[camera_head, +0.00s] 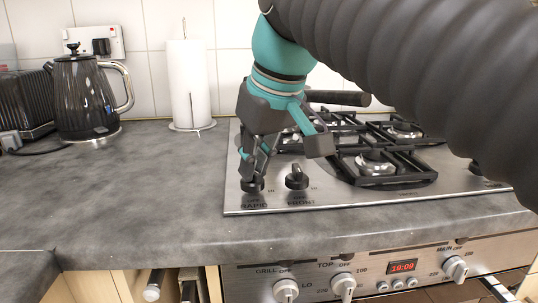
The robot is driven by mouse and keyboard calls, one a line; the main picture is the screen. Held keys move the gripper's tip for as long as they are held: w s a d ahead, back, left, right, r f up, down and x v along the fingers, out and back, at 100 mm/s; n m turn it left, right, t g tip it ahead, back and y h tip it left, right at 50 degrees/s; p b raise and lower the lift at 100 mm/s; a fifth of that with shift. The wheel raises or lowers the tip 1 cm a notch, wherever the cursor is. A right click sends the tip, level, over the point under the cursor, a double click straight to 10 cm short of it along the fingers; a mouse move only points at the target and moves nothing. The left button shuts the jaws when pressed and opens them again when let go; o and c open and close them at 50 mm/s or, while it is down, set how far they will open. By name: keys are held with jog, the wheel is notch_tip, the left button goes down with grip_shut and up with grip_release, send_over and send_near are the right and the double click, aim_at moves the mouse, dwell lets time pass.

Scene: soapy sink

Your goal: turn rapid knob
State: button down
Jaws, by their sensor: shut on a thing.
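The rapid knob (253,184) is a black knob at the front left corner of the steel gas hob (330,200), with the word RAPID printed below it. My gripper (252,174), teal and dark grey, reaches down from above and is shut on this knob. The fingers hide the upper part of the knob, so its pointer angle cannot be told. A second black knob (297,178), labelled FRONT, stands just to the right, apart from the fingers.
Black pan supports and burners (375,165) fill the hob behind and right. A black kettle (87,95), a toaster (25,105) and a paper towel roll (188,85) stand at the back left. The grey worktop (130,200) left of the hob is clear. Oven knobs (286,290) lie below.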

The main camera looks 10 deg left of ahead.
jog(key=n+g, duration=0.1)
jog(key=n, duration=0.1)
jog(key=n+g+y, duration=0.1)
jog(key=n, duration=0.2)
jog(key=shift+w+d+n, duration=0.1)
jog(key=shift+w+n, duration=0.1)
jog(key=shift+n, duration=0.1)
jog(key=n+g, duration=0.1)
jog(key=n, duration=0.2)
jog(key=n+g, duration=0.1)
jog(key=n, duration=0.1)
jog(key=shift+w+n, duration=0.15)
jog(key=shift+n, duration=0.55)
jog(key=c, duration=1.2)
grip_release()
